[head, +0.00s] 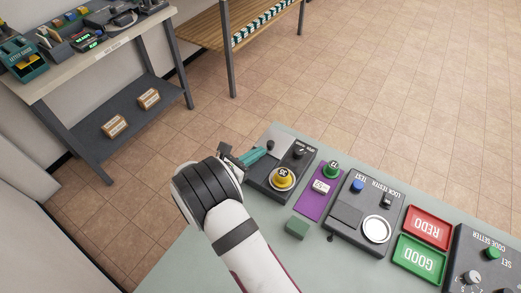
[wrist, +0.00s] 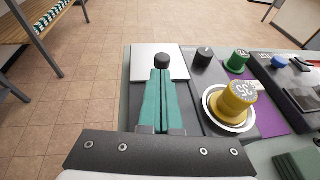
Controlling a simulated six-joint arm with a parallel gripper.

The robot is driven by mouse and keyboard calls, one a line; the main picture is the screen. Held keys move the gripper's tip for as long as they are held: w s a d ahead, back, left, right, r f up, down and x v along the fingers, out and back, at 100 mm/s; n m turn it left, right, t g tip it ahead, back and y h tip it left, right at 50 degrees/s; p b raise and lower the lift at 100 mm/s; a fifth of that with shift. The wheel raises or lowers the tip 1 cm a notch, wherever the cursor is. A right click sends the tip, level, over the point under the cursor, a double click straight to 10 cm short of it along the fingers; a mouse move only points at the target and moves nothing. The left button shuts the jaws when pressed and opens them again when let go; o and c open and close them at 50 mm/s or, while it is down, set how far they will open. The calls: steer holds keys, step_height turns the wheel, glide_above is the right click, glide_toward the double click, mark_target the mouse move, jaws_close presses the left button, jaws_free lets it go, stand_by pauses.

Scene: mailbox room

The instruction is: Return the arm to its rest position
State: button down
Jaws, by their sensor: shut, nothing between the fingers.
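My gripper (head: 262,153) reaches over the left end of the pale green counter (head: 180,238) in the head view. Its teal fingers also show in the wrist view (wrist: 161,72), pressed together with nothing between them. The fingertips are over or beside a dark grey device with a light metal plate (wrist: 143,58). A small black knob (wrist: 163,61) shows just past the fingertips; I cannot tell whether they touch it. A yellow numbered cylinder (wrist: 238,94) stands in a silver ring right of the fingers.
Right of it are a purple mat (head: 319,190), a lock tester (head: 366,210), a red REDO tray (head: 430,224) and a green GOOD tray (head: 421,257). A green block (head: 297,228) lies near my arm. A workbench (head: 110,52) and a wooden bench (head: 205,30) stand beyond open floor.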

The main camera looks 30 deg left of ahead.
steer(key=f+v, duration=0.1)
steer(key=v, duration=1.1)
steer(key=w+d+r+m+g+h, duration=0.1)
steer(key=d+r+m+g+h, duration=0.2)
steer(key=d+m, duration=0.45)
steer(key=w+d+r+m+g+h, duration=0.15)
steer(key=d+r+m+g, duration=0.25)
steer(key=d, duration=0.6)
steer(key=w+d+r+m+g+h, duration=0.2)
steer(key=d+r+m+g, duration=0.15)
steer(key=d+m, duration=0.4)
steer(key=s+d+r+m+g+y, duration=0.3)
steer(key=s+d+m+g+y, duration=0.2)
steer(key=s+d+m, duration=0.6)
steer(key=s+m+y, duration=0.1)
steer(key=s+m, duration=0.1)
steer(key=m, duration=0.1)
steer(key=s+m+t+y, duration=0.1)
steer(key=s+m+y, duration=0.1)
steer(key=m, duration=0.1)
steer(key=s+m+y, duration=0.1)
steer(key=m+y, duration=0.1)
steer(key=m, duration=0.1)
steer(key=shift+s+a+r+m+y, duration=0.25)
steer(key=shift+s+a+r+m, duration=0.05)
steer(key=shift+s+r+m, duration=0.1)
